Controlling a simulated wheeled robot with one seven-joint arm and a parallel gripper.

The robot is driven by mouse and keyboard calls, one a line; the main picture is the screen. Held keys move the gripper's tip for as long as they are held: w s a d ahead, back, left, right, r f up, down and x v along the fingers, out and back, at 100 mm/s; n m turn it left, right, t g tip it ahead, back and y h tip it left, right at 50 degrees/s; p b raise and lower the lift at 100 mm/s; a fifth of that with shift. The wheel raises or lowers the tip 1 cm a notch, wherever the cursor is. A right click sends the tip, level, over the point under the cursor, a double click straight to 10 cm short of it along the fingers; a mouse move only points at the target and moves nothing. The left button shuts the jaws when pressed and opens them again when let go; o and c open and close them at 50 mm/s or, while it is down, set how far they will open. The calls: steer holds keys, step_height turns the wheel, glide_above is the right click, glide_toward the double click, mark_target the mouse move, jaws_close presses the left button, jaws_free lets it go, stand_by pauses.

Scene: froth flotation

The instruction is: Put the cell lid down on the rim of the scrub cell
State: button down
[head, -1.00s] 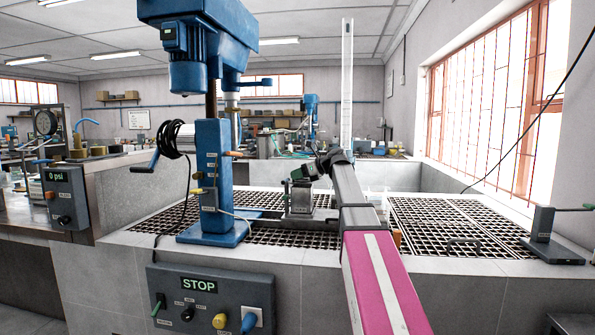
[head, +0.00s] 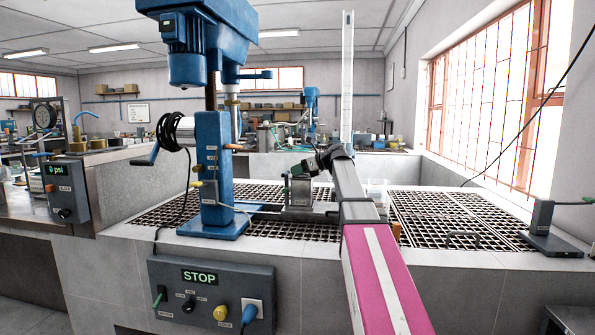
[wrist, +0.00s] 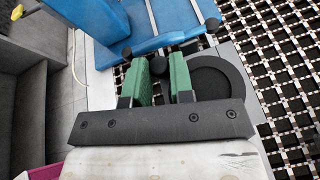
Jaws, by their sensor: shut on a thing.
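My gripper (wrist: 167,72) has green fingers shut on a small black knob (wrist: 172,60), which looks like the handle of the cell lid. The lid below it is mostly hidden by the fingers and the dark gripper body. Just right of the fingers in the wrist view is a grey plate with a round dark opening (wrist: 218,88), likely the scrub cell; whether the lid touches its rim I cannot tell. In the head view my gripper (head: 303,170) is above a small grey block-like body (head: 299,192) beside the blue machine.
The blue machine's column (head: 213,170) and base stand close on the left. A tall clear tube (head: 347,80) rises behind my arm. A STOP control box (head: 212,290) is on the front wall.

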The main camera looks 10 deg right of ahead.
steer(key=shift+f, duration=0.1)
steer(key=c, duration=0.9)
jaws_free()
steer(key=v, duration=1)
steer(key=shift+d, duration=0.35)
